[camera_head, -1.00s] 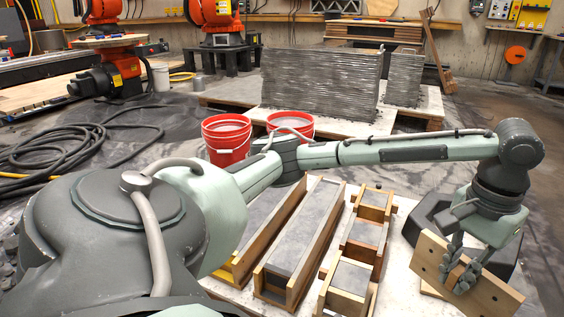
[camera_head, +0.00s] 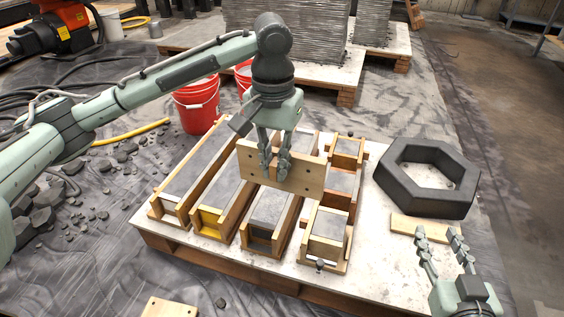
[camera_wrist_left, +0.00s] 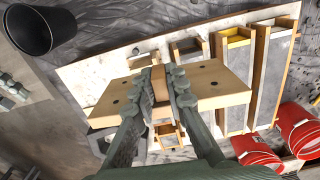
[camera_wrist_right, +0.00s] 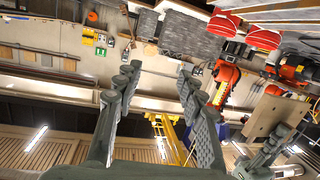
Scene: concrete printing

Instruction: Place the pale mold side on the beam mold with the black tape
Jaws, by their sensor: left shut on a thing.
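My left gripper (camera_head: 274,168) is shut on a pale wooden mold side (camera_head: 306,179), a flat board with small holes, held above the beam molds; the board also shows in the left wrist view (camera_wrist_left: 222,86). Below it in the head view is a beam mold (camera_head: 268,208) with a dark band inside its near end, apparently the black tape. The held board hides part of the molds. Left of that stands a mold with yellow at its near end (camera_head: 209,222). My right gripper (camera_head: 438,236) is open and empty at the lower right.
Another long mold (camera_head: 180,186) lies at the left, and a mold with square blocks (camera_head: 328,226) at the right, all on a pallet (camera_head: 364,279). A dark hexagonal ring (camera_head: 398,188) and a pale board (camera_head: 418,227) lie to the right. Red buckets (camera_head: 196,105) stand behind.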

